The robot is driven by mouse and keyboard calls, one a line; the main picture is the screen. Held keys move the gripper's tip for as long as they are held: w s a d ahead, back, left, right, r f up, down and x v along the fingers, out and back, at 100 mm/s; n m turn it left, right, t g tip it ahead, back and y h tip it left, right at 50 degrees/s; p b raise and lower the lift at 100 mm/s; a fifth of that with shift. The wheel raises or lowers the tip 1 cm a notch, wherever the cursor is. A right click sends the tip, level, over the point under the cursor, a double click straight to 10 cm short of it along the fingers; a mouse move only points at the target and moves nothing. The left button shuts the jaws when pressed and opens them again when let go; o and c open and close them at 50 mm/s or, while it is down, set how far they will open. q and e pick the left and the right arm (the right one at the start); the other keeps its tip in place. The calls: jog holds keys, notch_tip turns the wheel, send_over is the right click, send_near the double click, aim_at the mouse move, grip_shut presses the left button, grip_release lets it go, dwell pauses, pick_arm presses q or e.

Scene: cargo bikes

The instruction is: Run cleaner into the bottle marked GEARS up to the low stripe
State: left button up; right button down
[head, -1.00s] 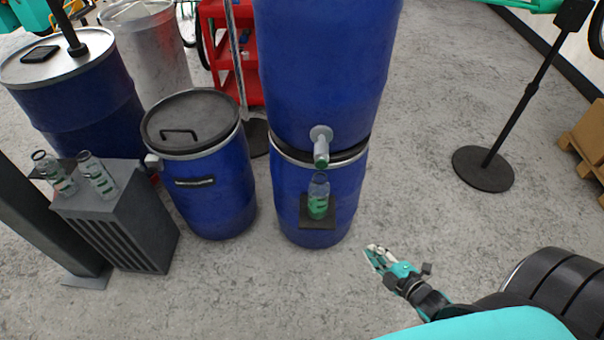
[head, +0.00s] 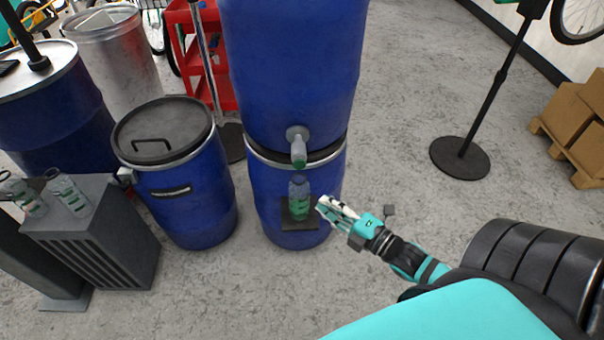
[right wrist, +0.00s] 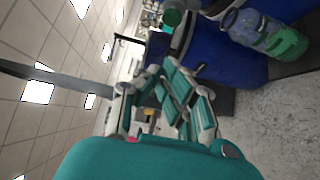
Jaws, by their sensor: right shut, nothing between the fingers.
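A clear bottle (head: 299,200) with a green lower part stands upright on a small dark ledge (head: 287,220), under the tap (head: 298,150) of the upper blue barrel (head: 290,70). In the right wrist view the bottle (right wrist: 264,36) lies across the upper right; I cannot read its marking or tell where any liquid level is. My right gripper (head: 325,205) is shut and empty, just right of the bottle; its fingers also show in the right wrist view (right wrist: 190,105). Two similar bottles (head: 68,193) (head: 22,196) stand on a grey cabinet at left. My left gripper is out of view.
A lidded blue drum (head: 190,205) stands left of the barrel stack, beside the grey cabinet (head: 100,240). A red cart (head: 190,50) is behind. A black stand base (head: 460,158) and boxes (head: 580,115) are at right. Floor between them is clear.

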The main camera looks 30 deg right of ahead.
aim_at(299, 164)
jog(key=d+x, duration=0.2)
jog(key=x, duration=0.9)
jog(key=shift+w+d, duration=0.3)
jog(key=shift+w, duration=0.05)
